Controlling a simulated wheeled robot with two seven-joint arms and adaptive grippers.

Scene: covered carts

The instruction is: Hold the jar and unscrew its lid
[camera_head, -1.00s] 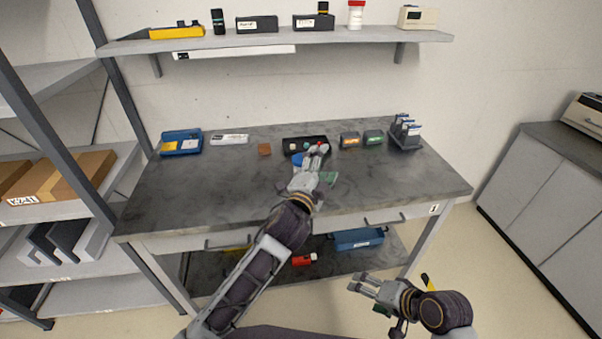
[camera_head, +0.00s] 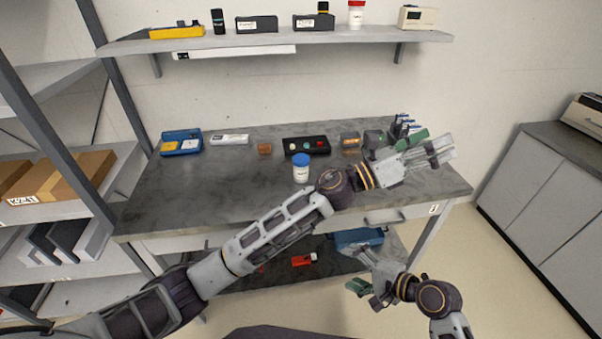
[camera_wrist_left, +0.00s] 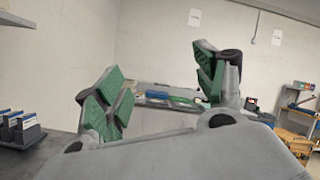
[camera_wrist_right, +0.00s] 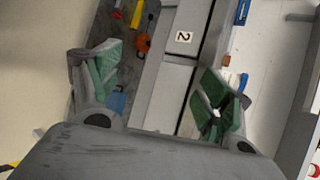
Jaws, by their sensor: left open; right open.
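The jar (camera_head: 301,174) stands upright on the dark bench, white with a blue lid (camera_head: 301,159) in place. My left forearm passes close in front of it in the head view. My left gripper (camera_head: 434,149) is open and empty, well to the right of the jar, by the bench's right end. The left wrist view shows its green pads (camera_wrist_left: 160,95) spread apart, with no jar between them. My right gripper (camera_head: 359,271) is open and empty, low in front of the bench. Its spread pads (camera_wrist_right: 158,85) show in the right wrist view.
A black tray (camera_head: 288,145) with small items lies behind the jar. A blue case (camera_head: 181,143), a white box (camera_head: 230,139), a brown block (camera_head: 265,148) and a grey rack (camera_head: 404,125) stand along the back. The bench's left front (camera_head: 190,195) is clear.

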